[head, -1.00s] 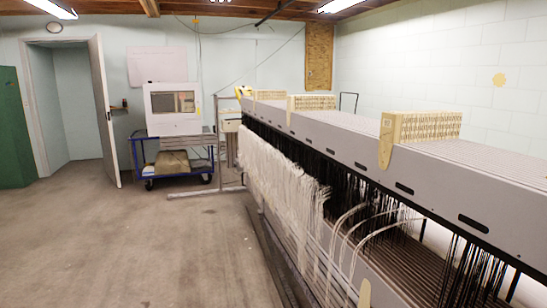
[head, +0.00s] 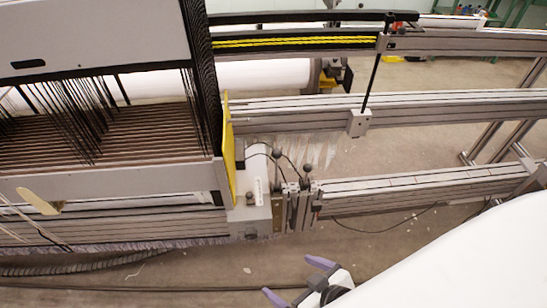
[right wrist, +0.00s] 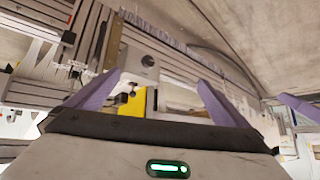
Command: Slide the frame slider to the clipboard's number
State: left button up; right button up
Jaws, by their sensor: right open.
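A metal carriage (head: 299,196) with dark knobs and cables sits on the lower rail in the head view, beside a white end block (head: 250,216). A small grey block (head: 359,122) with a black rod sits on the middle rail. I cannot tell which of these is the frame slider. No clipboard or number is readable. My right gripper (head: 295,280) is open and empty, in front of and below the carriage, apart from it. Its open purple fingers (right wrist: 157,82) also show in the right wrist view. Another purple finger shows at that view's right edge, possibly my left gripper's.
The lower rail (head: 420,184) runs clear to the right of the carriage. A yellow panel (head: 229,150) stands at the end of the loom frame (head: 110,190). Loose cable hangs below the rail.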

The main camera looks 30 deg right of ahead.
aim_at(248, 195)
jog(key=z, duration=0.5)
jog(key=k, duration=1.1)
jog(key=z, duration=0.9)
jog(key=i, duration=1.15)
jog(key=u, duration=0.75)
